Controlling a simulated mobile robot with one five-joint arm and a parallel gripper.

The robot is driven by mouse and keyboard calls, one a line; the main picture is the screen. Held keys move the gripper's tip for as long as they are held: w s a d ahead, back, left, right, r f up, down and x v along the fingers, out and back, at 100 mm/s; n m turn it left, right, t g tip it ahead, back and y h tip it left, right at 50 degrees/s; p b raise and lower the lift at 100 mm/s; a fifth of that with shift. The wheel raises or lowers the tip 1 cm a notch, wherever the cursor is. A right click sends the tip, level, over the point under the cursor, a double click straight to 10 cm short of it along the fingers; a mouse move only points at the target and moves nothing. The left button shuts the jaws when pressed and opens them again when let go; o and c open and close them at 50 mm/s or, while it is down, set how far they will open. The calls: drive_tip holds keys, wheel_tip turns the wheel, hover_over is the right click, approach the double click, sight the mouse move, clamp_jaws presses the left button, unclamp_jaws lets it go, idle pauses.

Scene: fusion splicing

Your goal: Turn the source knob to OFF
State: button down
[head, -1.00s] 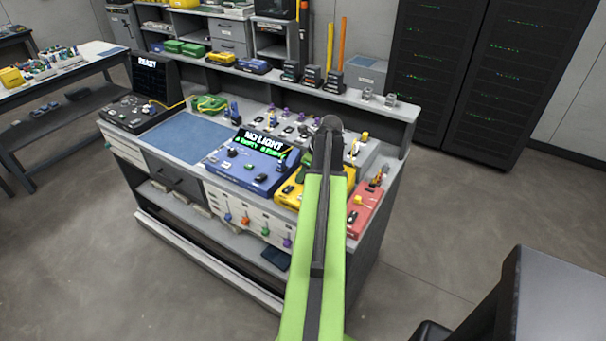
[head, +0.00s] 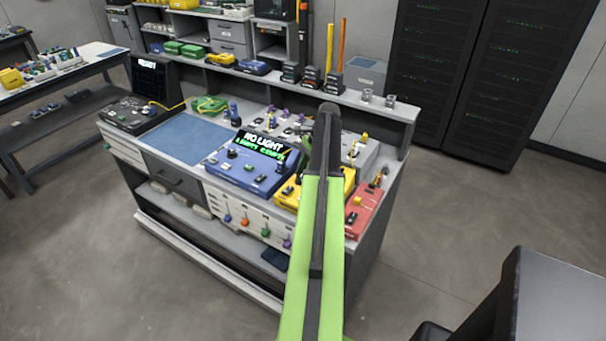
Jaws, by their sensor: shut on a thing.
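I cannot single out the source knob. The blue unit (head: 247,178) has a black knob (head: 232,154) on top and a screen (head: 262,143) reading "NO LIGHT" above smaller green text. A yellow unit (head: 287,202) to its right is partly covered by my arm. A red unit (head: 362,212) stands right of that. My green and dark arm reaches over the yellow unit toward the back of the bench. My gripper is hidden behind the arm, so its jaws and what they touch do not show.
The grey bench (head: 178,185) carries a blue mat (head: 187,140), a black device (head: 135,115) reading "READY" at left, and several small fittings behind the units. A raised shelf (head: 300,90) runs along the back. Dark racks (head: 465,75) stand behind right. The floor in front is clear.

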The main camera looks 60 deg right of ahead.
drive_tip(key=n+g, duration=0.1)
drive_tip(key=n, duration=0.2)
drive_tip(key=n+g, duration=0.1)
drive_tip(key=n, duration=0.2)
drive_tip(key=shift+w+d+n+g+y, duration=0.1)
drive_tip(key=shift+w+n+g+y, duration=0.1)
drive_tip(key=shift+n+g+y, duration=0.15)
idle(0.5)
drive_tip(key=c, duration=1)
unclamp_jaws()
drive_tip(key=p+v, duration=1.6)
drive_tip(key=v, duration=0.1)
drive_tip(key=shift+r, duration=0.2)
